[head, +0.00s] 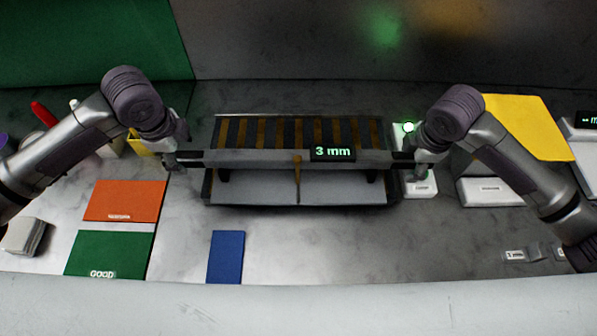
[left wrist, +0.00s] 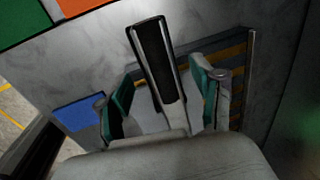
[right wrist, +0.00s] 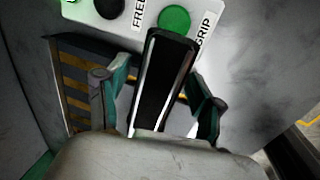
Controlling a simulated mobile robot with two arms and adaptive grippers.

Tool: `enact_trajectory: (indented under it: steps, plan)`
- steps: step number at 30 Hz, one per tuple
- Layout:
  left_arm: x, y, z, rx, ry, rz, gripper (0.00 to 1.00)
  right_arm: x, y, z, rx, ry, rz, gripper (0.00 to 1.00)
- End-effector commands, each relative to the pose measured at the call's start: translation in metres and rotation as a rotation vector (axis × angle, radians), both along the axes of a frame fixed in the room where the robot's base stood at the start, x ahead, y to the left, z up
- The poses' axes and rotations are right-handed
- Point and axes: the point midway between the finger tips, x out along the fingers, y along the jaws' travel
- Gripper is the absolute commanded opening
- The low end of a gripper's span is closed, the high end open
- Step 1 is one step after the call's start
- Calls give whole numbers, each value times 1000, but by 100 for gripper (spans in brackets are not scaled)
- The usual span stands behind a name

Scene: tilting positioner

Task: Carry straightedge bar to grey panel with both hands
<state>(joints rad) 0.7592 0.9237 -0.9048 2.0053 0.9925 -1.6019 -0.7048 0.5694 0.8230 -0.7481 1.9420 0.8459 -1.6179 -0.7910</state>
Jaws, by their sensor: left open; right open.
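The straightedge bar (head: 250,159) is long and grey with black ends. It lies left to right across the striped fixture in the head view. My left gripper (head: 181,160) is open at its left end; in the left wrist view the black end (left wrist: 154,60) lies between the spread fingers (left wrist: 162,88). My right gripper (head: 425,158) is open at the right end; in the right wrist view the black end (right wrist: 162,80) lies between its fingers (right wrist: 158,95). Light grey panel surfaces (head: 340,190) show in front of the bar, split by a thin upright piece.
A white button box (head: 420,188) with FREE and GRIP labels is near the right end. Orange (head: 125,201), green (head: 108,254) and blue (head: 226,257) mats lie front left. A yellow sheet (head: 530,125) is at right.

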Motion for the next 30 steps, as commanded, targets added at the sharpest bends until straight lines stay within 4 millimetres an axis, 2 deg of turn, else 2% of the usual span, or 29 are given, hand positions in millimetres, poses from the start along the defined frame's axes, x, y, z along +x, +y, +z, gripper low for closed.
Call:
enact_trajectory:
  steps: [6,13,20,23,30]
  plan:
    - [-9,0,49,1,-6,-1,67,0,0,0,0,0,0,67]
    - [-17,0,86,0,-4,-1,67,0,0,0,0,0,0,67]
    - [-20,0,99,1,-1,0,67,-1,0,6,1,-2,0,67]
    - [-20,0,99,1,-1,0,67,-3,0,20,1,-4,0,67]
    - [-20,0,98,1,-1,0,67,-12,0,71,1,-6,2,67]
